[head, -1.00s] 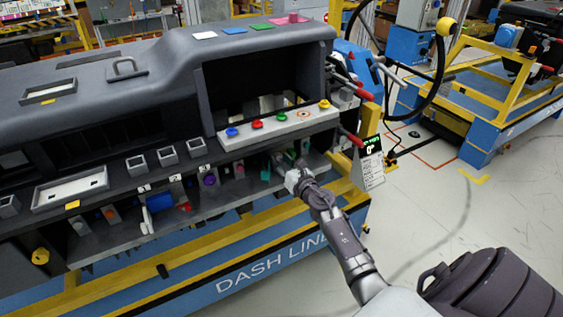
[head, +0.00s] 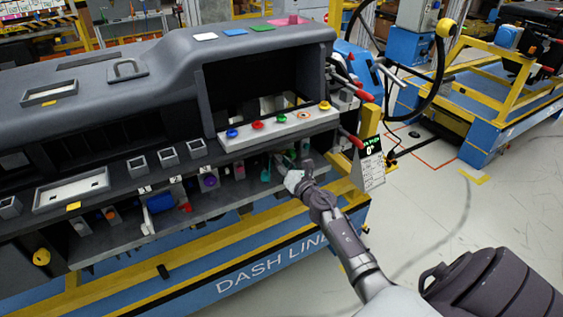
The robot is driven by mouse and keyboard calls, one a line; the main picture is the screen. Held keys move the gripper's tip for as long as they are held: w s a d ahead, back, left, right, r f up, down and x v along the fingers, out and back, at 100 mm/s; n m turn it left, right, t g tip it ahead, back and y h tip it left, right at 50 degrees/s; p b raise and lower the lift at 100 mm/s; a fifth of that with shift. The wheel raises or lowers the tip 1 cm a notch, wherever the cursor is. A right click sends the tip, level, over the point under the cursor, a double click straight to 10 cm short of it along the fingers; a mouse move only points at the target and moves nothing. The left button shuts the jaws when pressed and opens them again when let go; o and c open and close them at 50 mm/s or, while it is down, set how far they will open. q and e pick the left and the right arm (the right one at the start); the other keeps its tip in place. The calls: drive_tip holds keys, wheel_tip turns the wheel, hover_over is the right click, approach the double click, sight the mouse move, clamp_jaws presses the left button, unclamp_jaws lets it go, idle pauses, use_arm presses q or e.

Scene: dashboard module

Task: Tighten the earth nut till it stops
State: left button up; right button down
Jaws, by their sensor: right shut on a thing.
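The grey dashboard module (head: 150,85) fills the left and middle of the head view. My right gripper (head: 281,162) reaches into the lower shelf opening under the white strip of coloured knobs, towards the module's right end. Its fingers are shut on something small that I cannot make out. The earth nut cannot be told apart here; the fingers and the shadow hide that spot. A small teal part (head: 265,174) shows just left of the fingers. My left gripper is not in view.
The knob strip (head: 262,138) overhangs the gripper closely. Several coloured parts, including a blue one (head: 160,202) and a purple one (head: 208,182), sit along the lower shelf to the left. Red-handled levers (head: 351,139) stick out at the right. The floor to the right is open.

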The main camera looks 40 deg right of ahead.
drive_tip(key=m, duration=0.7)
drive_tip(key=shift+m+p, duration=0.3)
drive_tip(key=m, duration=0.3)
drive_tip(key=shift+m+p, duration=0.3)
drive_tip(key=m, duration=0.3)
drive_tip(key=shift+f+m+p, duration=0.1)
drive_tip(key=shift+m+p, duration=0.25)
drive_tip(key=shift+m, duration=0.05)
drive_tip(key=m+p, duration=0.1)
drive_tip(key=m, duration=0.2)
drive_tip(key=shift+m+h, duration=0.3)
drive_tip(key=shift+h, duration=0.1)
drive_tip(key=m+p, duration=0.1)
drive_tip(key=m, duration=0.2)
drive_tip(key=shift+m, duration=0.4)
drive_tip(key=m+p, duration=0.1)
drive_tip(key=m, duration=0.5)
drive_tip(key=shift+f+m, duration=0.1)
drive_tip(key=shift+m, duration=0.2)
drive_tip(key=c, duration=1.2)
unclamp_jaws()
